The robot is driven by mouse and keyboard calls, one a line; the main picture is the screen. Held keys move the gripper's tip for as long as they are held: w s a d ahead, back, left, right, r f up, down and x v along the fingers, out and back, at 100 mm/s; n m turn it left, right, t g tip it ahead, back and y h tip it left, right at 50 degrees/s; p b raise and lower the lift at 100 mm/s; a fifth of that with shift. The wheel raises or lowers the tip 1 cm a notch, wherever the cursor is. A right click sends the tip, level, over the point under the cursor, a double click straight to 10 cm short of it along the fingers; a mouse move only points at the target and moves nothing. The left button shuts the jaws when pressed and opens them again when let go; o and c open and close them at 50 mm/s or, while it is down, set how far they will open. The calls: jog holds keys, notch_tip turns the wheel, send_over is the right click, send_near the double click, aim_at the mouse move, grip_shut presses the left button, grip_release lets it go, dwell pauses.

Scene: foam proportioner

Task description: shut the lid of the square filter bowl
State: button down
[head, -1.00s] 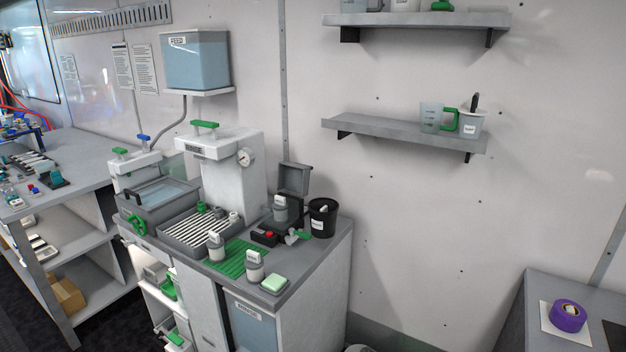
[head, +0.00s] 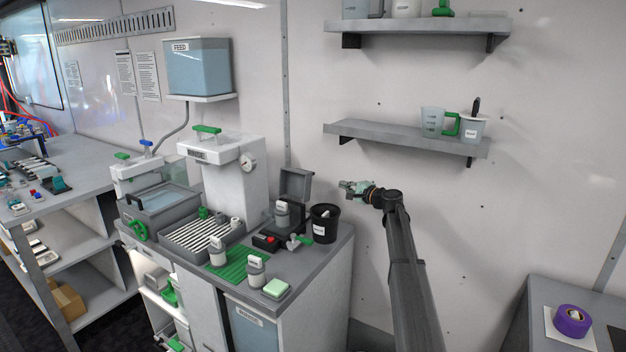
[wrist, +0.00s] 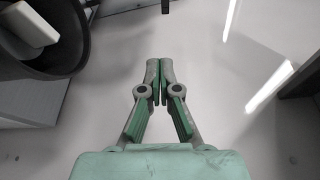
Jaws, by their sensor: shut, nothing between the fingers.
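The grey square lid (head: 296,184) of the filter bowl stands raised and open at the back right of the counter in the head view. The bowl below it is largely hidden behind a grey-and-white bottle (head: 282,213) and a black bucket (head: 324,224). My gripper (head: 345,186) is in the air to the right of the lid, at about its height and apart from it, above and right of the bucket. In the wrist view my gripper (wrist: 160,68) has its fingertips together with nothing between them. The lid cannot be made out clearly there.
A black box with a red button (head: 268,241), bottles and a green mat (head: 238,262) crowd the counter front. A wall shelf (head: 405,139) hangs above my gripper.

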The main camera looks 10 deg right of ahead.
jog(key=a+r+p+x, duration=0.1)
jog(key=p+x, duration=0.2)
jog(key=x, duration=1)
jog(key=shift+s+a+r+p, duration=0.1)
jog(key=shift+s+a+p, duration=0.15)
jog(key=shift+s, duration=0.45)
jog(key=shift+s+a+r+p, duration=0.1)
jog(key=shift+s+a+p, duration=0.2)
jog(key=shift+s, duration=0.45)
jog(key=shift+s+a+r+p, duration=0.15)
jog(key=shift+s+a+p, duration=0.1)
jog(key=shift+s, duration=0.45)
jog(key=shift+a+b, duration=0.1)
jog(key=shift+b, duration=0.25)
